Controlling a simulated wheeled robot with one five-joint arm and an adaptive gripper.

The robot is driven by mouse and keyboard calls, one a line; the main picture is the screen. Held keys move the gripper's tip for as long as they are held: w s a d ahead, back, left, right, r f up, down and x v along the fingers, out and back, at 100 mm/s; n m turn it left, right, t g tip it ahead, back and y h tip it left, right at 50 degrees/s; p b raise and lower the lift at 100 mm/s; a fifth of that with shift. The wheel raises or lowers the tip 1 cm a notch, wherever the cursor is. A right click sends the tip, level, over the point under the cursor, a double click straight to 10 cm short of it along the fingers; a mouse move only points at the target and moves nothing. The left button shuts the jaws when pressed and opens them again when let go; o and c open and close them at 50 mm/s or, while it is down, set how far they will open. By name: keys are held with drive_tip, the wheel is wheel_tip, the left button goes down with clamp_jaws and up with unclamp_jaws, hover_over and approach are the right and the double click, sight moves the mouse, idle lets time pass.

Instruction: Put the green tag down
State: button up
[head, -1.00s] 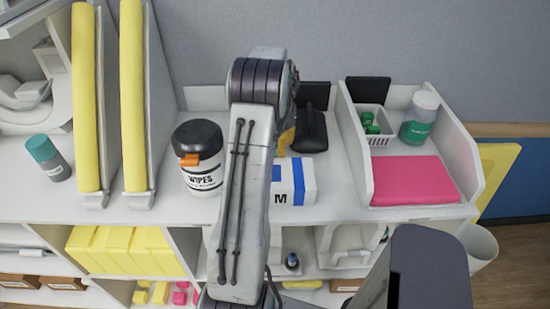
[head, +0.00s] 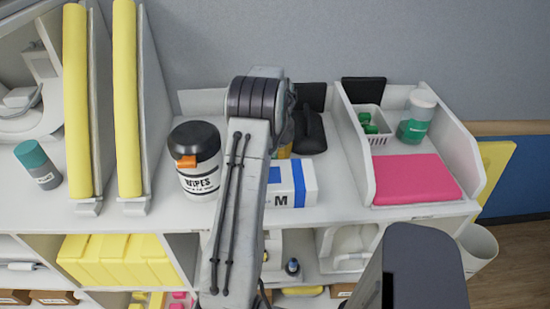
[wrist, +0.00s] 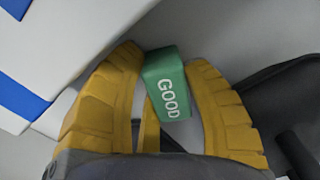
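The green tag (wrist: 168,88) reads GOOD and sits between the two yellow fingers of my gripper (wrist: 165,62) in the wrist view. Both fingertips appear to touch its sides, so the gripper is shut on it. In the head view my own arm hides the tag and most of the gripper. Only a bit of yellow finger (head: 284,152) shows, behind the white and blue box marked M (head: 292,184) and left of a dark object.
A wipes tub (head: 198,172) stands left of my arm. Yellow-edged dividers (head: 127,100) stand at the left.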

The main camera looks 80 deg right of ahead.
drive_tip(key=shift+r, duration=0.1)
drive_tip(key=c, duration=0.6)
drive_tip(key=shift+o, duration=0.2)
drive_tip(key=shift+r, duration=0.15)
